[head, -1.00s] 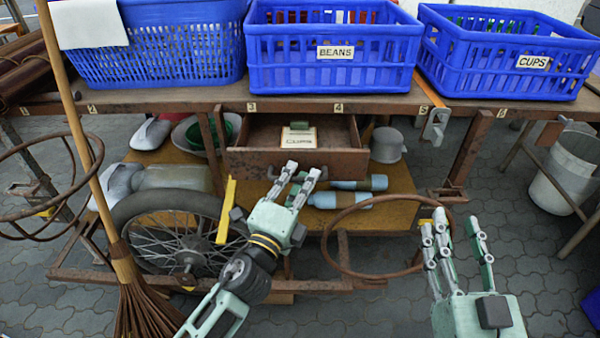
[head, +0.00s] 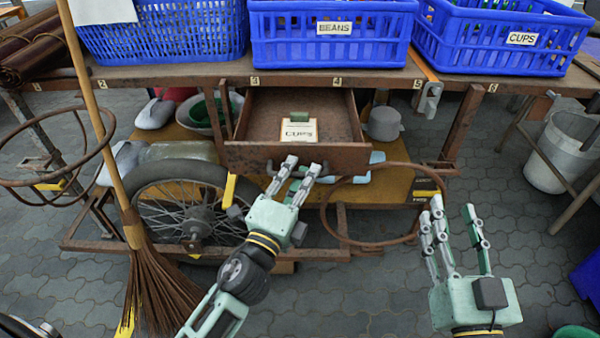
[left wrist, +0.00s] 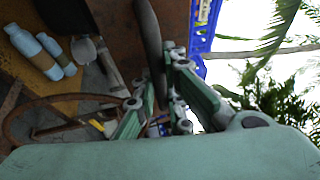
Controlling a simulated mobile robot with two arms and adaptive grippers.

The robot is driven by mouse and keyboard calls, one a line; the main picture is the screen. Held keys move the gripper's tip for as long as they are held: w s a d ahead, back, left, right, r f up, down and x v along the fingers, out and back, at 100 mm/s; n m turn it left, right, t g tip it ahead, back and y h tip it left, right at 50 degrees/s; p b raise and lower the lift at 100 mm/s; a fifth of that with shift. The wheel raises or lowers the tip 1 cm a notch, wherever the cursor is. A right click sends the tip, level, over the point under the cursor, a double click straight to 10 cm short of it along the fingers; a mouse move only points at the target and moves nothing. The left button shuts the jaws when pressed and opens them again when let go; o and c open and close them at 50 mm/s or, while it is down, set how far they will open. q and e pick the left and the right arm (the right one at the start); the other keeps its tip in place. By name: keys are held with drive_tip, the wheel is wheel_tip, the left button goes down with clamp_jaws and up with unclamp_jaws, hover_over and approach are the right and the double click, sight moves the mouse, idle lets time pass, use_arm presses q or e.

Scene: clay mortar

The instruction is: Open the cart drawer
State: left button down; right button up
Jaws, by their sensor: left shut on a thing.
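The wooden cart drawer (head: 345,158) is pulled out under the tabletop in the head view, and its open inside shows a small card and a green item. In the left wrist view the handle (left wrist: 150,45) runs between the fingers (left wrist: 160,85), beside the brown drawer front (left wrist: 113,25). The fingers partly hide the handle in the head view. My right gripper (head: 453,212) is open and empty, to the right of the drawer and apart from it.
Blue crates labelled BEANS (head: 335,45) and CUPS (head: 500,50) stand on the cart top (head: 200,75). Below are a spoked wheel (head: 190,215) and a rusty hoop (head: 330,225). A broom (head: 150,280) leans at left, and a bucket (head: 560,160) stands right.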

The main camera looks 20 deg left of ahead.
use_arm(q)
drive_tip(key=c, duration=1.8)
unclamp_jaws()
drive_tip(key=v, duration=1.2)
